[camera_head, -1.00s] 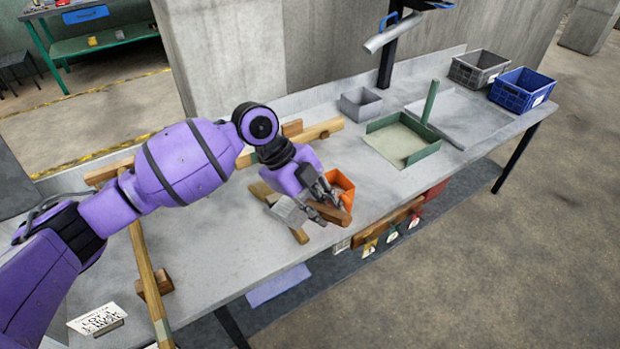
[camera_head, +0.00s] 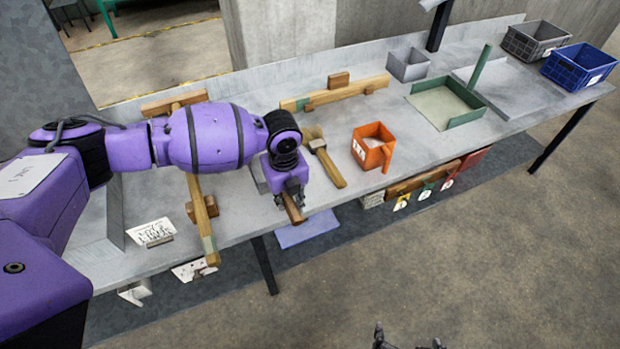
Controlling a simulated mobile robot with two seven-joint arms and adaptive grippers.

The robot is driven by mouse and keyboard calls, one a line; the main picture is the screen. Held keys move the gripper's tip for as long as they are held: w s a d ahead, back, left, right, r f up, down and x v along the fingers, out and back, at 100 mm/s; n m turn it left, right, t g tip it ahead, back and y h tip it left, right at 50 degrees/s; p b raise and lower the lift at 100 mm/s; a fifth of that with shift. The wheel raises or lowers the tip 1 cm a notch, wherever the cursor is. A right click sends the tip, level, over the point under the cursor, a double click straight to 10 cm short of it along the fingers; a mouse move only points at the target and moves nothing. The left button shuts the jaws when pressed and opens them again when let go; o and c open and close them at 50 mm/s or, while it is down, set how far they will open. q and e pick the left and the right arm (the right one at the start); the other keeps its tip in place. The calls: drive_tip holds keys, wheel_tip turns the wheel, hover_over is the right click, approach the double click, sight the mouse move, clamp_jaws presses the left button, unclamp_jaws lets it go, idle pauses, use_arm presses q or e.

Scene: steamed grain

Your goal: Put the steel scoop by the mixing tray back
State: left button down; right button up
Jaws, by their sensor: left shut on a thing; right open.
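My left gripper (camera_head: 287,190) is shut on the steel scoop's wooden handle (camera_head: 293,208). It holds the scoop over the front part of the bench, left of the orange container. The scoop's grey metal head (camera_head: 259,178) shows only partly behind the gripper, so I cannot tell whether it touches the bench. A green-walled tray (camera_head: 465,118) with a tan floor, perhaps the mixing tray, stands well to the right. My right gripper (camera_head: 408,342) is open and empty at the bottom edge, in front of the bench, mostly cut off.
A wooden tool (camera_head: 325,160) lies between my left gripper and the orange container (camera_head: 372,150). Wooden rails (camera_head: 335,95) lie behind and to the left (camera_head: 200,215). A white label card (camera_head: 150,232) is at left. Grey (camera_head: 535,40) and blue (camera_head: 578,66) crates stand far right.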

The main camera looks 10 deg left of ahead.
use_arm(q)
drive_tip(key=shift+s+a+f, duration=0.1)
drive_tip(key=shift+s+f, duration=0.15)
drive_tip(key=shift+f, duration=0.5)
wheel_tip(320, 180, down, 7)
drive_tip(key=b, duration=0.3)
drive_tip(key=shift+f, duration=0.2)
use_arm(e)
drive_tip(key=f, duration=0.1)
drive_tip(key=s+f, duration=0.1)
drive_tip(key=d+f, duration=0.1)
drive_tip(key=shift+s+f, duration=0.15)
drive_tip(key=shift+s, duration=0.25)
drive_tip(key=shift+s+d, duration=0.1)
drive_tip(key=shift+s, duration=0.05)
use_arm(q)
drive_tip(key=shift+f, duration=0.35)
use_arm(e)
drive_tip(key=shift+s+a+f, duration=0.15)
drive_tip(key=shift+a+f, duration=0.05)
use_arm(q)
drive_tip(key=c, duration=1.5)
unclamp_jaws()
drive_tip(key=shift+o, duration=0.2)
